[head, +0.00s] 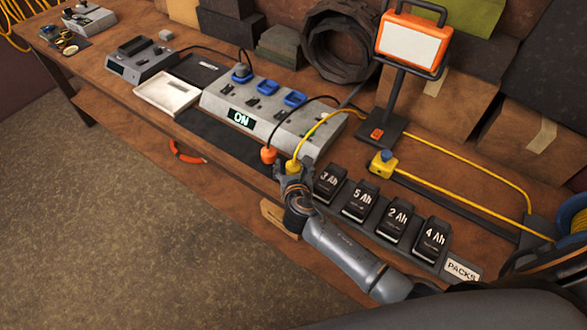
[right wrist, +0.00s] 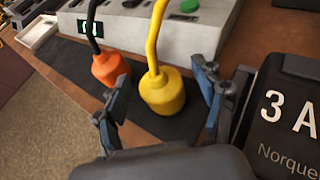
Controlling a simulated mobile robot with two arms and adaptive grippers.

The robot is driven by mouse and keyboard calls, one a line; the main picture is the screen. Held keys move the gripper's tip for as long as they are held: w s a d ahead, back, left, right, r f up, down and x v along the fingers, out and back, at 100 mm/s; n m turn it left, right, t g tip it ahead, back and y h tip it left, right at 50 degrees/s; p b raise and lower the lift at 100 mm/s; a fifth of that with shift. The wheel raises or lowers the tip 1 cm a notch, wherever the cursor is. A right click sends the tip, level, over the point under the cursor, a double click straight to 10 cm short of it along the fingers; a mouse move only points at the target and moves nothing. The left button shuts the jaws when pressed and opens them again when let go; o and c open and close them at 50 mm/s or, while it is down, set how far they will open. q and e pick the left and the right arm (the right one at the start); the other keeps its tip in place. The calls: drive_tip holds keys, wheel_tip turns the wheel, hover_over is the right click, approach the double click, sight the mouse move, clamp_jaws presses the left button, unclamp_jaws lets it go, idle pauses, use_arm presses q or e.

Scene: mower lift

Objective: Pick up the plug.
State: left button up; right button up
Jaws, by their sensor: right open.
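A yellow plug (head: 292,166) with a yellow cord rising from its top is at the front of the grey power box. An orange plug (head: 268,155) with a dark cord is just left of it. In the right wrist view the yellow plug (right wrist: 162,91) is between the open fingers of my right gripper (right wrist: 164,88), with gaps beside it. The orange plug (right wrist: 110,67) is beyond the left finger. Both appear upright over a dark mat (right wrist: 70,62); I cannot tell if they touch it. My right gripper (head: 290,176) partly hides the yellow plug in the head view. My left gripper is not in view.
The grey power box (head: 306,118) shows "ON" and has blue sockets. Several black battery packs (head: 362,201) stand right of my gripper, close to its right finger. A work lamp (head: 411,46), a yellow cord connector (head: 382,163) and a cable reel (head: 575,218) are farther right.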

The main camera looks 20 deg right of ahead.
drive_tip(key=shift+w+f, duration=0.1)
drive_tip(key=shift+w, duration=0.1)
drive_tip(key=shift+s, duration=0.1)
drive_tip(key=shift+c, duration=1.1)
drive_tip(key=c, duration=1.1)
